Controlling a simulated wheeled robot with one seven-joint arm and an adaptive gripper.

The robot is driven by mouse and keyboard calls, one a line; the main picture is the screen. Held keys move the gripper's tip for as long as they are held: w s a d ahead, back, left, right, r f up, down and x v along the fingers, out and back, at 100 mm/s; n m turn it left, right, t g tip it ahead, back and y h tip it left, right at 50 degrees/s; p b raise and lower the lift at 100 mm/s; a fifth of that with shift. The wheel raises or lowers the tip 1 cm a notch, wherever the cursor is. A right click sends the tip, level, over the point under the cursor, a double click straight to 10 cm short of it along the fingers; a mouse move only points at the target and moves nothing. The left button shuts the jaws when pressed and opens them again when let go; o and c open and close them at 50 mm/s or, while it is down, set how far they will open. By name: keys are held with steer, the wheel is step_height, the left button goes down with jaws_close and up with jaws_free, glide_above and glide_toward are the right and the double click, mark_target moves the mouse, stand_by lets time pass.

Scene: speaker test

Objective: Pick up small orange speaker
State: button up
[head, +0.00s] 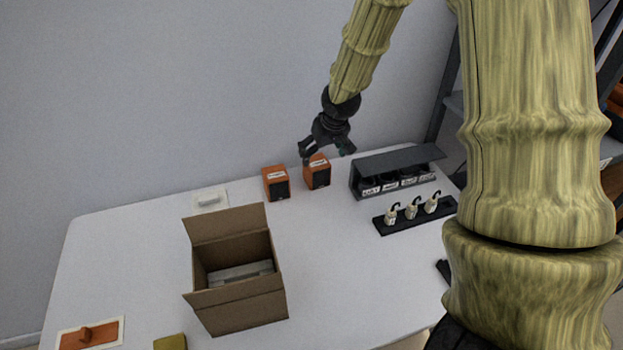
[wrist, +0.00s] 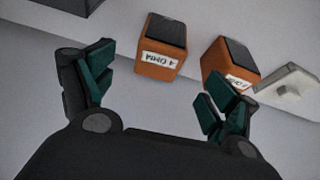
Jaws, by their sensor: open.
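Two small orange speakers with dark fronts stand side by side at the back of the white table. The left speaker (head: 276,183) stands clear of my gripper in the head view. The right speaker (head: 317,174) is just below my gripper (head: 325,152), which partly overlaps its top. In the wrist view, one speaker (wrist: 162,47) with a white label lies ahead between the open fingers of my gripper (wrist: 161,88). The other speaker (wrist: 231,62) is beside the right finger, partly hidden by it. My gripper is open and empty, apart from both.
A dark rack (head: 392,172) stands right of the speakers, with a black strip holding white plugs (head: 412,209) before it. An open cardboard box (head: 240,308) stands front left. A white plate-like item (head: 210,200) lies behind it. The table middle is clear.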

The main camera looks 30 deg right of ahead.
mark_target(315, 167)
steer(key=shift+w+d+f, duration=0.2)
steer(key=shift+w+d, duration=0.05)
steer(key=shift+w, duration=0.15)
steer(key=shift+w+f, duration=0.15)
steer(key=shift+f, duration=0.05)
steer(key=shift+x, duration=5)
steer(key=shift+w+a, duration=0.1)
steer(key=shift+w, duration=0.05)
steer(key=shift+r, duration=0.1)
steer(key=c, duration=1.4)
steer(key=shift+c, duration=0.2)
